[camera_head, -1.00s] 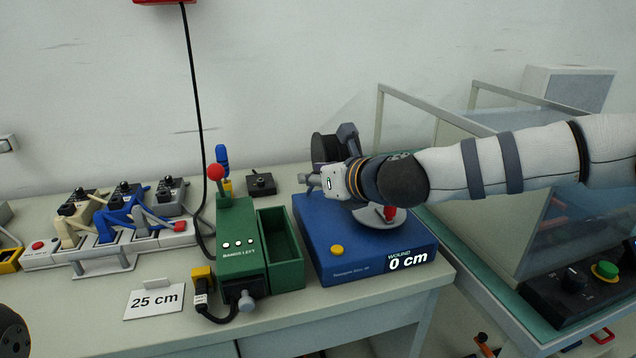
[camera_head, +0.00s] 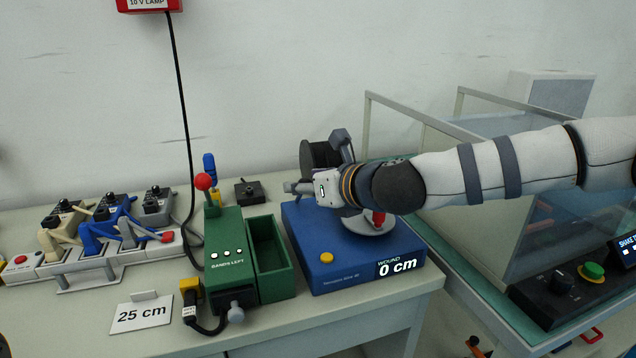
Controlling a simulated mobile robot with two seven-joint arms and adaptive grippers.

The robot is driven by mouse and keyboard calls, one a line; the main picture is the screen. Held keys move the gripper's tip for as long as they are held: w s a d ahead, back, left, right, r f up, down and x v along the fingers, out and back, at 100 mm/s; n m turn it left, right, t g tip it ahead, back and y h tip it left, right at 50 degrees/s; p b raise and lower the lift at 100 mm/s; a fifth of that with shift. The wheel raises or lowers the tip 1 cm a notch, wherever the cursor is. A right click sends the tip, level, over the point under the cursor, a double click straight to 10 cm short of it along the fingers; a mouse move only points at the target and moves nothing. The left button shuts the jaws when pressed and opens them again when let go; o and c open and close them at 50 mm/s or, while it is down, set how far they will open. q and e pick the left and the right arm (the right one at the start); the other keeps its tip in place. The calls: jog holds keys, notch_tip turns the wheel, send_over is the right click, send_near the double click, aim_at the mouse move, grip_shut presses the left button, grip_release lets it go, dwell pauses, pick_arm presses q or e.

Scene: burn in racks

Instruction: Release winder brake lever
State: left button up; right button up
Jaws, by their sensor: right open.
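The winder is a blue box (camera_head: 345,272) with a yellow button (camera_head: 327,258), a display reading "WOUND 0 cm" (camera_head: 397,267) and a black spool (camera_head: 318,155) at its back. A red part (camera_head: 379,218), perhaps the brake lever, stands on a light round plate (camera_head: 364,226) below my right wrist. My right gripper (camera_head: 298,187) is open above the winder's back left part, pointing left. A grey upright piece (camera_head: 342,142) shows behind it. My wrist hides part of the winder's top, and I cannot tell whether the fingers touch anything. My left gripper is not in view.
A green box with a red-knobbed lever (camera_head: 204,182) and an open green tray (camera_head: 268,262) stand left of the winder. A "25 cm" card (camera_head: 141,313) stands at the front. Several small devices (camera_head: 105,225) sit farther left. A glass-sided enclosure (camera_head: 500,190) is at the right.

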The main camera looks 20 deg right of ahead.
jog(key=v, duration=1)
jog(key=shift+s+r, duration=0.2)
jog(key=shift+s, duration=0.1)
jog(key=shift+d+f, duration=0.1)
